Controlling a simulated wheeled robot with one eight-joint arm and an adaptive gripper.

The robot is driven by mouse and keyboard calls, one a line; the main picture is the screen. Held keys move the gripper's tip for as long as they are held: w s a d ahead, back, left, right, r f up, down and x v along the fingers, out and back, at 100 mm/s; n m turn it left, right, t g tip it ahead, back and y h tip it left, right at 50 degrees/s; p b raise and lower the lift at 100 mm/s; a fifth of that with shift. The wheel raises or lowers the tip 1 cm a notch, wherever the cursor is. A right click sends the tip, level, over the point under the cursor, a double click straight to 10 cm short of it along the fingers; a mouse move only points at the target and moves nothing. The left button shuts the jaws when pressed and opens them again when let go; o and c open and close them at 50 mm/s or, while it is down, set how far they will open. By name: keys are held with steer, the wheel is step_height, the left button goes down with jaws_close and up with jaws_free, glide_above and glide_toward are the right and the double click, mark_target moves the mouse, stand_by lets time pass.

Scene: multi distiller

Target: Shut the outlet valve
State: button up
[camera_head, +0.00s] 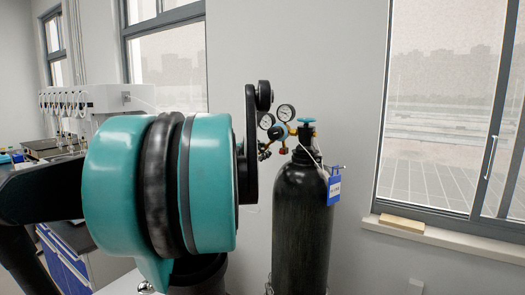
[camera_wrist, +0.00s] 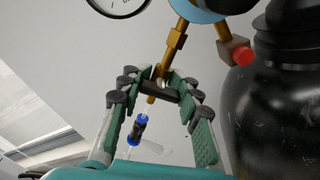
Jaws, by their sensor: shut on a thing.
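In the wrist view my gripper (camera_wrist: 163,86) has its two green, black-padded fingers closed around a small black valve handle (camera_wrist: 158,95), which I take to be the outlet valve. The handle sits on a brass outlet pipe (camera_wrist: 173,45) that comes down from the blue regulator body (camera_wrist: 205,8). A brass stub shows below the handle. In the head view the regulator, with two round gauges (camera_head: 286,113), is on the dark gas cylinder (camera_head: 300,220). My teal arm fills the foreground there and hides my gripper. The handle's exact turn angle is hard to tell.
In the wrist view a red-ended fitting (camera_wrist: 242,56) and the black cylinder (camera_wrist: 275,125) are close on the right. A blue-and-black connector (camera_wrist: 140,128) hangs below the handle. In the head view a teal cylinder-top valve (camera_head: 306,120) and a blue tag (camera_head: 334,188) show.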

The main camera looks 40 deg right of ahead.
steer(key=o, duration=1.3)
steer(key=shift+c, duration=0.2)
steer(key=shift+a, duration=0.1)
steer(key=v, duration=1.1)
steer(key=shift+s+a, duration=0.2)
steer(key=shift+a, duration=0.15)
steer(key=a+f+m+y, duration=0.4)
steer(key=a+f, duration=0.2)
steer(key=f, duration=0.7)
steer(key=a+f+m+y, duration=0.4)
steer(key=a+f, duration=0.2)
steer(key=f, duration=0.7)
steer(key=s+a+f+m+y, duration=0.3)
steer(key=a+f, duration=0.4)
steer(key=a, duration=0.3)
steer(key=s+a+f+m+y, duration=0.2)
steer(key=a+f+y, duration=0.4)
steer(key=a, duration=0.5)
step_height(320, 180, down, 2)
steer(key=shift+s+a+f+m+g, duration=0.1)
steer(key=shift+s+a+m+g, duration=0.05)
steer(key=shift+s+m+g, duration=0.3)
